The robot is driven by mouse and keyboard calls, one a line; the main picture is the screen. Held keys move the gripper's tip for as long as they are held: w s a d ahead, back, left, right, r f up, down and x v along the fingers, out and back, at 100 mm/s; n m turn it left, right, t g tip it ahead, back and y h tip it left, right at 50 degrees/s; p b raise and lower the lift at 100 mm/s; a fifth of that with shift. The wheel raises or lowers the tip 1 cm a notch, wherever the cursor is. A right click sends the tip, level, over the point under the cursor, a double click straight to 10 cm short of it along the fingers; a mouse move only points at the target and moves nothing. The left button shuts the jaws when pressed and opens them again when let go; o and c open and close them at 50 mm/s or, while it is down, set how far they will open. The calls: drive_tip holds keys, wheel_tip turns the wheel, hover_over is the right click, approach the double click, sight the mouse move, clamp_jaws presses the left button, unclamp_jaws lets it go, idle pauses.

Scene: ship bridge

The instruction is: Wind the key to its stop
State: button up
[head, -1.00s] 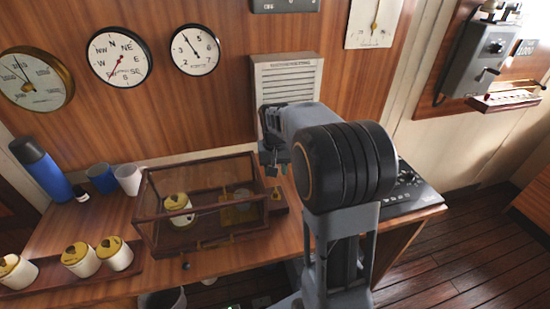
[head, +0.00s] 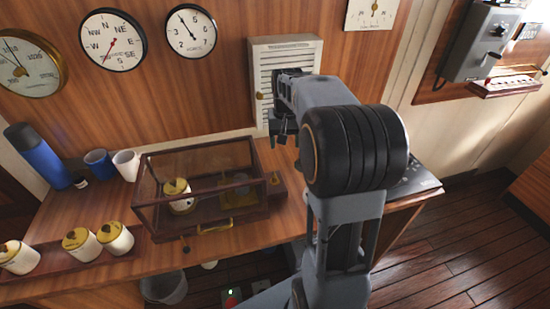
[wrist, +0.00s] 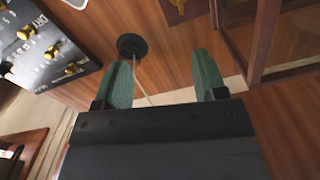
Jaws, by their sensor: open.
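A glass case with a dark wooden frame (head: 158,222) stands on the desk in the head view. A small brass piece (head: 275,179) shows at its right end; it may be the key, but it is too small to tell. My gripper (head: 283,138) is above and behind the right end of the case, apart from it. In the wrist view my gripper's green fingertips (wrist: 165,82) are apart with nothing held between them. A dark frame edge of the case (wrist: 262,40) is at upper right there. A brass piece (wrist: 178,6) is cut off by the top edge.
A black panel with brass knobs (wrist: 45,45) and a black round base with a thin pale rod (wrist: 132,46) lie beyond my fingers. Lidded white jars (head: 80,243), a blue flask (head: 38,160) and mugs (head: 100,163) stand left. A louvred box (head: 300,52) is on the wall.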

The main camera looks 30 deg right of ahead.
sight(276, 176)
drive_tip(key=shift+o, duration=0.3)
drive_tip(key=s+d+f+m+y, duration=0.2)
drive_tip(key=s+d+f+m, duration=0.1)
drive_tip(key=d, duration=0.4)
drive_tip(key=shift+s+f+m+y+b, duration=0.3)
drive_tip(key=shift+f+m+b, duration=0.15)
drive_tip(key=shift+m, duration=0.45)
drive_tip(key=w+a+f+m+t+y, duration=0.1)
drive_tip(key=a+f+m+y, duration=0.1)
drive_tip(key=a+f+m, duration=0.1)
drive_tip(key=w+a+f+m+t+y, duration=0.1)
drive_tip(key=a+f+m+y, duration=0.1)
drive_tip(key=m, duration=0.3)
drive_tip(key=w+a+f+m+t+y, duration=0.1)
drive_tip(key=a+f+m+y, duration=0.1)
drive_tip(key=a+f+m, duration=0.1)
drive_tip(key=shift+a+f+m, duration=0.2)
drive_tip(key=shift+a+m, duration=0.1)
drive_tip(key=shift+a, duration=0.2)
drive_tip(key=shift+a+f+m, duration=0.2)
drive_tip(key=shift+a+m, duration=0.1)
drive_tip(key=shift+a, duration=0.2)
drive_tip(key=shift+c, duration=0.3)
